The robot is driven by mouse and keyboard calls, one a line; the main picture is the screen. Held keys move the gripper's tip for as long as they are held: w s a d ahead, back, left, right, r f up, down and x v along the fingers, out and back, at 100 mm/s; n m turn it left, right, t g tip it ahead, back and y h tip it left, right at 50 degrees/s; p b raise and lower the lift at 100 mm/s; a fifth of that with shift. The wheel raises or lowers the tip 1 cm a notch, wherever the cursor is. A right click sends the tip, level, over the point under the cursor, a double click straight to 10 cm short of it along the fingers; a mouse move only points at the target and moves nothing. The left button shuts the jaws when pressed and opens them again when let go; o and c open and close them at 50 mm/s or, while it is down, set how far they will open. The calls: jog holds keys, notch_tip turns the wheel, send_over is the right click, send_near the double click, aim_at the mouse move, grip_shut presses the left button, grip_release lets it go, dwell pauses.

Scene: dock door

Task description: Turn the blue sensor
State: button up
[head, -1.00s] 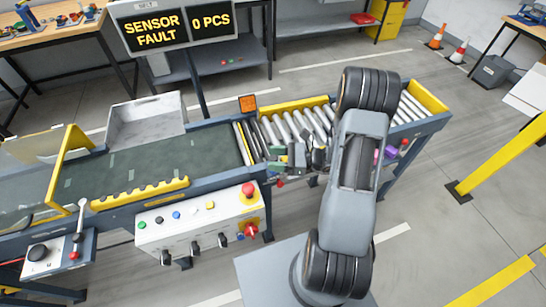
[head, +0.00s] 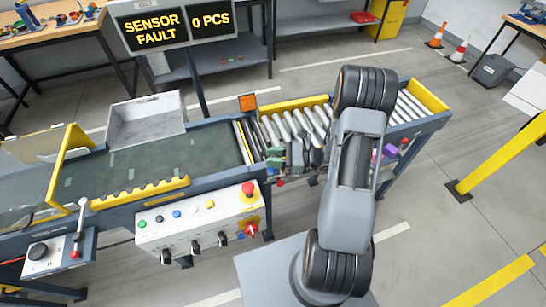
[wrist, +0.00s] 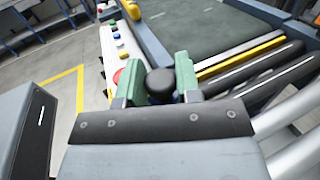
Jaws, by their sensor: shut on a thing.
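My gripper (wrist: 159,85) has green fingers and is shut on a black, round-topped thing (wrist: 160,80), which appears to be the sensor (wrist: 160,90). In the head view my gripper (head: 276,158) is at the near rail of the conveyor, where the dark belt meets the rollers. My arm and wrist cover part of that spot. The display (head: 182,27) reads "SENSOR FAULT" and "0 PCS".
An orange square (head: 247,103) stands at the far rail, across from my gripper. The control box (head: 200,220) with buttons and a red stop knob is on the near side, left of my arm. The roller section (head: 300,125) continues right. A grey bin (head: 145,118) stands behind the belt.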

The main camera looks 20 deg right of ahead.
jog(key=m+t+h, duration=0.2)
jog(key=t, duration=0.1)
jog(key=m+t+h, duration=0.1)
jog(key=m+t, duration=0.1)
jog(key=t, duration=0.1)
jog(key=shift+m+h, duration=0.3)
jog(key=shift+h, duration=0.1)
jog(key=o, duration=0.9)
jog(key=shift+c, duration=0.2)
jog(key=b+v, duration=0.1)
jog(key=v, duration=1.3)
jog(key=shift+b, duration=0.4)
jog(key=shift+a, duration=0.1)
